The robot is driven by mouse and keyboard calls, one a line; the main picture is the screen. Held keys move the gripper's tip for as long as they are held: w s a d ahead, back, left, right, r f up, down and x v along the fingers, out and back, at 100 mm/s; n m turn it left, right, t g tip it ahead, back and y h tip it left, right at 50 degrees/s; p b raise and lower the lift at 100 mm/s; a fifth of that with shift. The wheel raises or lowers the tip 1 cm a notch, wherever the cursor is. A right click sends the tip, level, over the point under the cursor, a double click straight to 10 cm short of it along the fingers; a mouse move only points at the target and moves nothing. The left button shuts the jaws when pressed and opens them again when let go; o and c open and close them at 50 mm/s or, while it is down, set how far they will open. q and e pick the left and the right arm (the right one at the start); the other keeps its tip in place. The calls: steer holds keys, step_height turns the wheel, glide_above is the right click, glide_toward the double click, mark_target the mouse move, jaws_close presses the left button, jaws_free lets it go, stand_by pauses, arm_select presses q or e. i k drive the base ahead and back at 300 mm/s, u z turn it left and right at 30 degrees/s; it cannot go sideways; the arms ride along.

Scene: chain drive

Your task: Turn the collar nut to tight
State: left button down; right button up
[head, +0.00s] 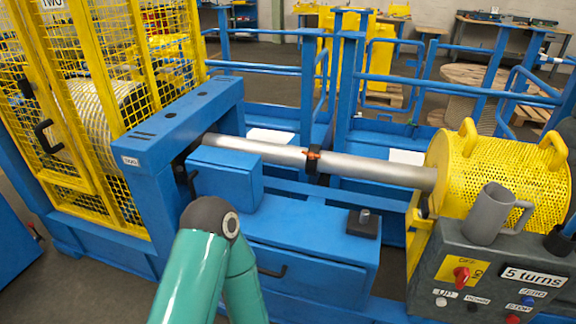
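A long grey shaft (375,170) runs from the blue frame on the left to the yellow mesh guard on the right. A dark collar with an orange mark (312,159) sits around the shaft near its middle. I cannot tell for sure that this collar is the collar nut, nor whether it is tight or loose. One of my teal arms rises from the bottom edge, left of centre, with a dark joint at its top. Neither of my grippers shows.
The yellow mesh guard (500,170) stands at the right. A blue box (228,180) sits below the shaft. Blue railings (308,90) stand behind.

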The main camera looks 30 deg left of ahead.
mark_target(312, 156)
steer(key=u, duration=1.95)
steer(key=k, duration=0.1)
steer(key=z, duration=0.6)
steer(key=i, duration=0.75)
